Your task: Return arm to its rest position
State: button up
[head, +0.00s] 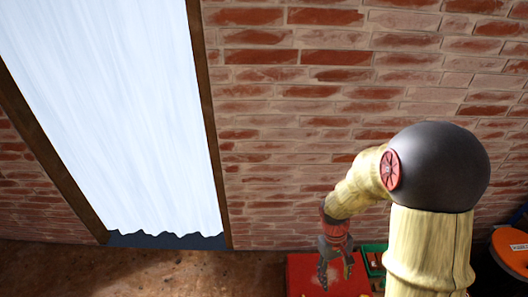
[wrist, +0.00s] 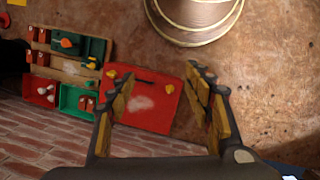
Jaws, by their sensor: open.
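My gripper (head: 337,268) hangs at the end of my bent arm in the lower right of the head view, in front of the brick wall. In the wrist view my gripper (wrist: 165,92) is open, with its two padded fingers apart and nothing between them. A red flat-topped box (wrist: 145,100) lies beyond the fingers in the wrist view. The same red box (head: 303,275) shows below my gripper in the head view, partly hidden by my arm. I cannot tell the exact gap between my gripper and the box.
A brick wall (head: 290,120) fills the back, with a white-curtained opening (head: 115,110) at left. An organiser with red and green bins (wrist: 72,98) stands beside the red box. A spool (wrist: 195,15) stands on the brown floor (wrist: 275,80). An orange object (head: 512,250) is at far right.

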jog(key=s+a+r+m+t+p, duration=0.1)
jog(key=s+r+t, duration=0.2)
jog(key=r, duration=0.8)
jog(key=s+a+r+m+t+y+p, duration=0.1)
jog(key=s+r, duration=0.3)
jog(key=r, duration=0.7)
jog(key=s+a+r+m+t, duration=0.1)
jog(key=s+r+t, duration=0.3)
jog(key=r, duration=0.7)
jog(key=shift+a+r+t+y+p, duration=0.3)
jog(key=shift+a+p, duration=0.05)
jog(key=shift+p, duration=0.05)
